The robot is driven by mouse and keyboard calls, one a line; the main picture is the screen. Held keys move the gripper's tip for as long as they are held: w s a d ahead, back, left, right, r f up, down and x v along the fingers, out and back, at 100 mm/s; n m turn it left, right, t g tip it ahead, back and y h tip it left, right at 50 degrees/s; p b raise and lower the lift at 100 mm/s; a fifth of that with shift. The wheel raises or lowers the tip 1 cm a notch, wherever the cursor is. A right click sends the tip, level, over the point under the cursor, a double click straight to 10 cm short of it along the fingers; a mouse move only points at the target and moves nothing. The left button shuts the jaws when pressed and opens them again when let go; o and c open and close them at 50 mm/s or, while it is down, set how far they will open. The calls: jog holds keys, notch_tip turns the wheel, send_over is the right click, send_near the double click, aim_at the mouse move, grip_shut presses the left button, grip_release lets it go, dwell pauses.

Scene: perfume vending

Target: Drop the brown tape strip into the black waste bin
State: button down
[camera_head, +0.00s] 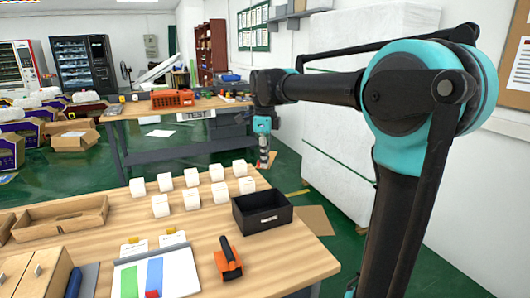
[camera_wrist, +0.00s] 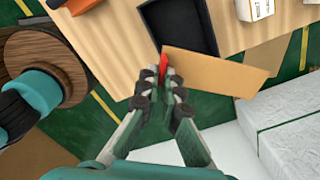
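My gripper (camera_head: 264,160) is above the far right of the near table, up and behind the black waste bin (camera_head: 247,224). In the wrist view its fingertips (camera_wrist: 164,76) are close together with a small red piece between them. The brown tape strip (camera_wrist: 215,72) is a flat tan rectangle reaching right from the fingertips, and it appears held there. In that view it lies just below the black bin (camera_wrist: 180,24) and covers its lower edge. The bin stands open at the table's right side.
Several white cubes (camera_head: 190,199) stand beside the bin. Flat cardboard (camera_head: 317,220) lies past the table edge. A tall white block (camera_head: 340,150) stands behind.

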notch_tip(320, 180, down, 16)
jog(key=shift+f, duration=0.15)
dwell(0.5)
jog(key=shift+d, duration=0.1)
jog(key=c, duration=1.6)
grip_release()
jog(key=shift+c, duration=0.2)
notch_tip(320, 180, up, 12)
jog(key=shift+r, duration=0.1)
jog(key=shift+s, duration=0.1)
